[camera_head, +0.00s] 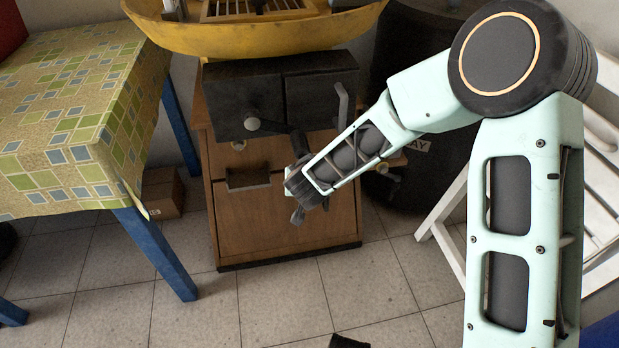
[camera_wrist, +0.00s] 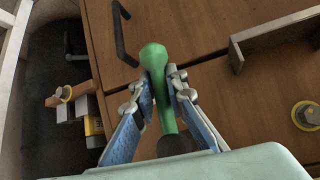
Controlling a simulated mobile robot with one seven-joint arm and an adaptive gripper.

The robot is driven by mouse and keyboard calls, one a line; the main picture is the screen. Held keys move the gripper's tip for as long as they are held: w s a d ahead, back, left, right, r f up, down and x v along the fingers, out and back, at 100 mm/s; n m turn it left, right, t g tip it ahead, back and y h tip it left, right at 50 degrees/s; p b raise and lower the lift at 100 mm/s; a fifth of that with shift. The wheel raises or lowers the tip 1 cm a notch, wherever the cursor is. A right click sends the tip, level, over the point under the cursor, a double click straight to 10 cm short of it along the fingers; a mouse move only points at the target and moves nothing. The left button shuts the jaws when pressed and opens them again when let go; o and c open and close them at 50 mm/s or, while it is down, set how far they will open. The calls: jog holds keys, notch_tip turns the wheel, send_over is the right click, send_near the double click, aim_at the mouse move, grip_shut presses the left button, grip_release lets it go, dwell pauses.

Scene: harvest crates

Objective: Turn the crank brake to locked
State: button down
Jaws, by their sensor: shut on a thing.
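A green handle (camera_wrist: 158,88) with a rounded end stands between my gripper's fingers in the wrist view. My gripper (camera_wrist: 161,85) is shut on it, with a finger pad on each side. The handle's lower end runs down to a dark round part (camera_wrist: 174,144); I cannot tell how it joins the crank brake. In the head view my gripper (camera_head: 300,190) is in front of the wooden cabinet (camera_head: 280,222), below a dark box (camera_head: 245,95). The green handle cannot be made out there. No marking for a locked position is readable.
A yellow boat-shaped tray (camera_head: 265,38) overhangs the dark box. A white knob (camera_head: 252,123) and a grey lever (camera_head: 342,100) stick out near my arm. A cloth-covered table (camera_head: 70,110) stands left, a white folding chair (camera_head: 450,215) right. The tiled floor in front is mostly clear.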

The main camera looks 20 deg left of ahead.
jog(key=shift+s+d+f, duration=0.15)
jog(key=shift+s+f, duration=0.3)
jog(key=shift+f, duration=0.1)
jog(key=c, duration=2)
grip_release()
jog(key=shift+o, duration=0.2)
jog(key=shift+w+r, duration=0.1)
jog(key=shift+r, duration=0.1)
jog(key=shift+r, duration=0.2)
jog(key=s+d+r, duration=0.1)
jog(key=s+d, duration=0.1)
jog(key=s, duration=0.4)
jog(key=s+d, duration=0.3)
jog(key=s, duration=0.4)
jog(key=shift+d+r, duration=0.25)
jog(key=shift+r, duration=0.1)
